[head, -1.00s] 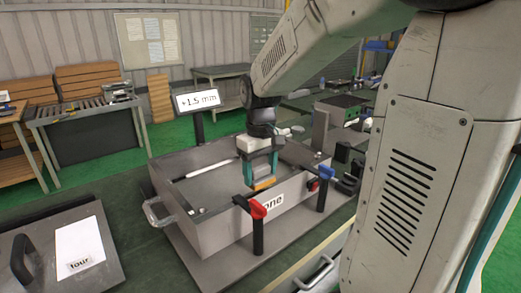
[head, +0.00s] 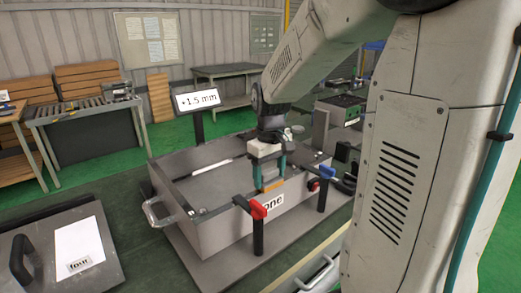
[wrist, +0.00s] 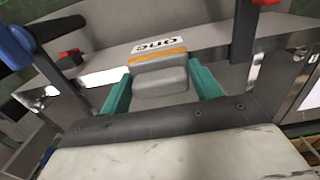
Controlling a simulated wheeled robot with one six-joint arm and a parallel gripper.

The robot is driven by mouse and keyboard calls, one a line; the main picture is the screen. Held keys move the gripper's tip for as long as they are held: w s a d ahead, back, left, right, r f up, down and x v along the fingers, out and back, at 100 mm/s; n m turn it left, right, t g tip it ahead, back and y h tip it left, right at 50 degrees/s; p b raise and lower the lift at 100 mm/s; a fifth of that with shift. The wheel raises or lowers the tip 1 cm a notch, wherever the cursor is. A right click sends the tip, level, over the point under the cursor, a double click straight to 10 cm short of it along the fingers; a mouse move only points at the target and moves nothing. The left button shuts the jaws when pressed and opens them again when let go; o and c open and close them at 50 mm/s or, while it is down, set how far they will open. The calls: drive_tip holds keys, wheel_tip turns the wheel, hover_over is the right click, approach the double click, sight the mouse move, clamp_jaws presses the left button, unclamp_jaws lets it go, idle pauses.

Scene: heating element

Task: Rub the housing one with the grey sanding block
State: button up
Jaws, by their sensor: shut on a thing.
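The housing labelled "one" (head: 215,228) is a grey open-topped metal box with a side handle, standing on a flat plate. My gripper (head: 270,183) is over the near wall of the housing, behind its label. In the wrist view, the teal fingers of my gripper (wrist: 160,90) are shut on the grey sanding block (wrist: 160,80), which has an orange strip along its far edge. The block is close to the wall's rim; I cannot tell whether it touches. The block's underside is hidden.
A red-topped clamp (head: 258,212) and a blue-topped clamp (head: 323,180) stand at the housing's near side. A sign reading "+1.5 mm" (head: 197,99) stands behind it. A lid with a paper marked "four" (head: 80,245) lies at the left.

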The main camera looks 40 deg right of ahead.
drive_tip(key=shift+a, duration=1.4)
drive_tip(key=shift+a+r, duration=0.15)
drive_tip(key=shift+a, duration=0.05)
drive_tip(key=shift+s+d+r, duration=0.1)
drive_tip(key=shift+r, duration=3.9)
